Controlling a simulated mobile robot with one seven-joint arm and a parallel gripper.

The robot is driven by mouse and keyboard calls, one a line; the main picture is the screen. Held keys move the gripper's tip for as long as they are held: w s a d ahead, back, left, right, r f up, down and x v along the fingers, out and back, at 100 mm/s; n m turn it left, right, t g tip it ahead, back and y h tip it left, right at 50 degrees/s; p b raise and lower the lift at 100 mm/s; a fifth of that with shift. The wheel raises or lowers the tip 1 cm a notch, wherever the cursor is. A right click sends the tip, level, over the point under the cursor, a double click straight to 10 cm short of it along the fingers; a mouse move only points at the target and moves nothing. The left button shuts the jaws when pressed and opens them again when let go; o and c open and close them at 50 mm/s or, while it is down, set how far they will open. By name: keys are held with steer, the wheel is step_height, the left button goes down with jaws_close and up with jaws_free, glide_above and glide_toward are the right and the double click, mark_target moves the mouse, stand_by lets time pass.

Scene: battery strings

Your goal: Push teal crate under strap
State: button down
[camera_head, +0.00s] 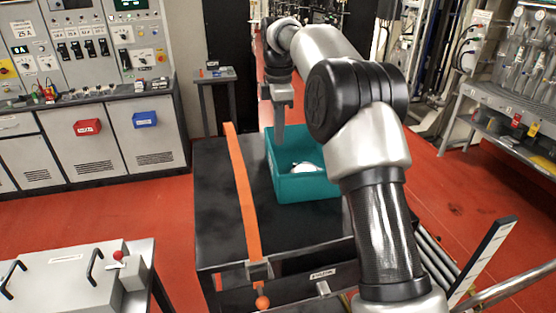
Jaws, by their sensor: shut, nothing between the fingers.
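The teal crate (306,188) stands upright on the black table (222,181), to the right of the strap. A white object (306,168) lies inside it. The orange strap (241,186) runs from the table's back edge to a buckle at the front edge, with an orange ball hanging below. The crate and strap appear apart, with a narrow strip of tabletop between them. My gripper (280,140) is shut and empty, pointing down at the crate's far left part. Whether its tip touches the crate wall or is inside the crate, I cannot tell. My arm hides the crate's right side.
A grey bench (70,275) with handles and a red knob stands at the front left. A control console (90,120) with red and blue bins is at the back left. A small side table (214,74) stands behind. The tabletop left of the strap is clear.

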steer(key=shift+n, duration=0.3)
steer(key=f, duration=1.1)
steer(key=shift+w+a, duration=0.1)
steer(key=shift+w, duration=0.25)
